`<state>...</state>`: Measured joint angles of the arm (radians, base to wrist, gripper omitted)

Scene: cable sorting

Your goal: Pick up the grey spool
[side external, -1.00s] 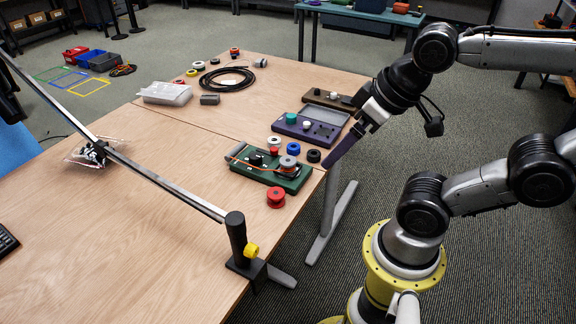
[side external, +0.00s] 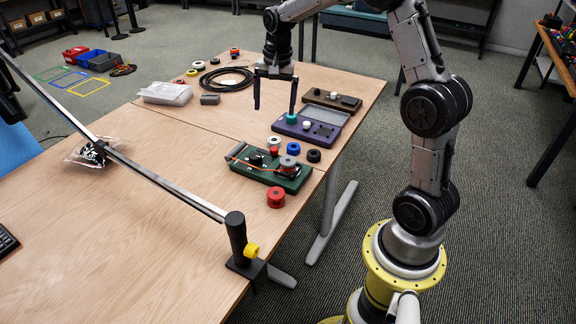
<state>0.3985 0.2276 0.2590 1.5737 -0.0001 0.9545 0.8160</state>
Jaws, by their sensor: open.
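My gripper (side external: 274,110) is open and empty, its fingers pointing down above the far part of the wooden table. Its right finger overlaps the purple board in the picture, near a teal spool (side external: 291,118). A grey spool (side external: 289,161) shows on the green board (side external: 262,174), nearer the camera and below my gripper in the picture. A grey spool-like piece at the table's back edge, seen earlier, is now hidden behind my arm.
Red (side external: 275,197), blue (side external: 293,149) and black (side external: 313,156) spools lie around the green board. The purple board (side external: 322,131) and a brown board (side external: 318,97) stand at the right edge. A coiled black cable (side external: 215,79) lies left of my gripper. The table's middle is clear.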

